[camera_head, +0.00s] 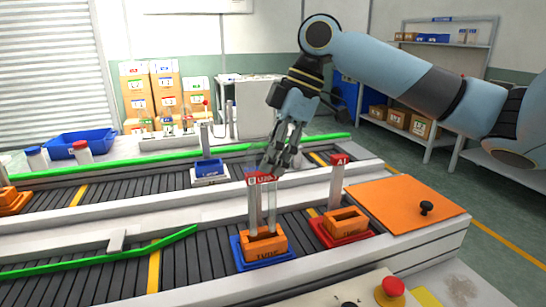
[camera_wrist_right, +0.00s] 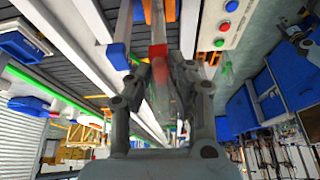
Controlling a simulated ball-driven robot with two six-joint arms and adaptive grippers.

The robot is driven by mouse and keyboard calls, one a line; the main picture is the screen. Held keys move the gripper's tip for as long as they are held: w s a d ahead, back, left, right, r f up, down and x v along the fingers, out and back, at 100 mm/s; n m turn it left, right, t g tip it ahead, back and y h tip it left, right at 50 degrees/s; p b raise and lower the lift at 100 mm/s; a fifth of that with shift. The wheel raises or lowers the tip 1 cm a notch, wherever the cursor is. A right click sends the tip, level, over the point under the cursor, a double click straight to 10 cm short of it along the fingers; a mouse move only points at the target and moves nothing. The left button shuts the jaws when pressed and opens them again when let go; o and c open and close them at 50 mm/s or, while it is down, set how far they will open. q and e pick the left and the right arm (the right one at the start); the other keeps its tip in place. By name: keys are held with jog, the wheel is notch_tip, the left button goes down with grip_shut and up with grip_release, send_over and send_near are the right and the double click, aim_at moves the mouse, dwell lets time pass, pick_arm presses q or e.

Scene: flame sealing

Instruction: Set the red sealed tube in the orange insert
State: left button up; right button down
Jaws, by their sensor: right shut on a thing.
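My right gripper (camera_head: 272,168) hangs over the near conveyor with its jaws closed around a clear tube. In the right wrist view, the red sealed tube (camera_wrist_right: 158,52) shows a red section between the fingers (camera_wrist_right: 162,82). The orange insert (camera_head: 264,246) sits on a blue tray (camera_head: 240,262) below the gripper. Clear upright shapes (camera_head: 272,214) run down to the insert. The gripper and a red-topped sign (camera_head: 262,179) overlap them, so I cannot tell whether the tube's lower end is inside the insert. My left gripper is out of view.
A second orange insert (camera_head: 346,222) sits on a red tray (camera_head: 324,238) to the right, below a red A1 sign (camera_head: 340,160). An orange panel with a black knob (camera_head: 426,208) lies further right. A red button (camera_head: 392,287) stands at the front. Green rails (camera_head: 120,258) edge the conveyor.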

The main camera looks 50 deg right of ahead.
jog(key=shift+f+b, duration=0.65)
jog(key=shift+f, duration=1.35)
dwell(0.4)
jog(key=c, duration=1.1)
grip_release()
jog(key=shift+c, duration=0.2)
jog(key=v, duration=0.7)
jog(key=shift+r, duration=0.2)
jog(key=shift+r, duration=0.1)
notch_tip(320, 180, up, 9)
jog(key=p, duration=1.1)
send_over(273, 179)
jog(key=d, duration=0.3)
jog(key=shift+s+d, duration=0.1)
jog(key=shift+s, duration=0.25)
